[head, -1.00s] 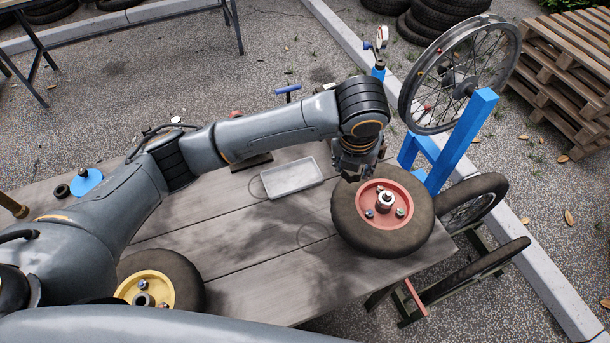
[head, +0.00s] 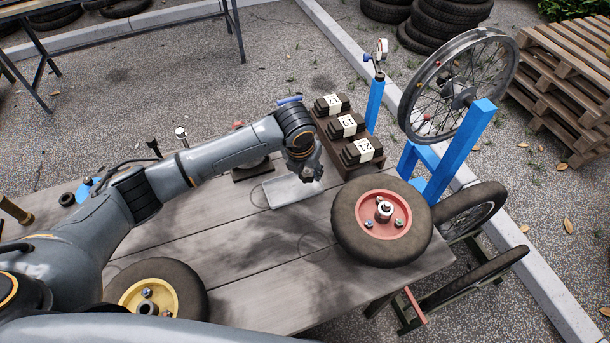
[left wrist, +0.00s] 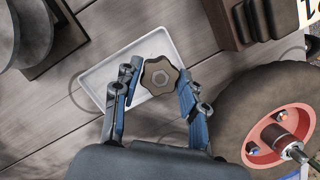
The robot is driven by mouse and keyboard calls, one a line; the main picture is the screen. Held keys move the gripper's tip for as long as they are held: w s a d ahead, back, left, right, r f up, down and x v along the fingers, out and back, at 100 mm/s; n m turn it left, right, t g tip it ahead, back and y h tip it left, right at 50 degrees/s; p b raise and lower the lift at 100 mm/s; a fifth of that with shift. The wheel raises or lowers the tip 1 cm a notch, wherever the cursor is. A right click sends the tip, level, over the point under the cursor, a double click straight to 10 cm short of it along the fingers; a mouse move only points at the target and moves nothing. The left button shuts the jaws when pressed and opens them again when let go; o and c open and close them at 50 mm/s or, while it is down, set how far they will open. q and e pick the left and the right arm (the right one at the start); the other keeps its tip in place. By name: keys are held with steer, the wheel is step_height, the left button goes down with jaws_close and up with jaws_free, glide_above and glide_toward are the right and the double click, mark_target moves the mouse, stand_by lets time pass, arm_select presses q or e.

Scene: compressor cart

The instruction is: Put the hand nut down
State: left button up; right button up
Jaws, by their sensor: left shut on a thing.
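My left gripper (head: 308,174) is over the right end of the pale shallow tray (head: 284,196) on the wooden bench. In the left wrist view, the gripper (left wrist: 156,84) is shut on the hand nut (left wrist: 160,76), a dark lobed knob with a hexagon centre. The nut overlaps the tray (left wrist: 90,78) in that view, and its height above the tray is hard to tell. The red-hubbed wheel (head: 352,222) lies flat to the right, apart from the gripper. My right gripper is not in view.
Boxes marked 17, 19 and 21 (head: 362,151) stand in a brown rack behind the tray. A blue stand (head: 462,150) holds a spoked wheel at the right. A yellow-hubbed wheel (head: 190,278) lies front left. The bench's middle (head: 245,245) is clear.

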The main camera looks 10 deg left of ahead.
mark_target(304, 173)
arm_select(q)
steer(key=shift+w+a+f, duration=0.1)
steer(key=shift+a+f, duration=0.05)
steer(key=shift+f, duration=0.8)
steer(key=shift+a+f, duration=0.1)
steer(key=shift+f, duration=0.8)
steer(key=shift+f, duration=0.1)
steer(key=o, duration=1)
steer(key=v, duration=1.2)
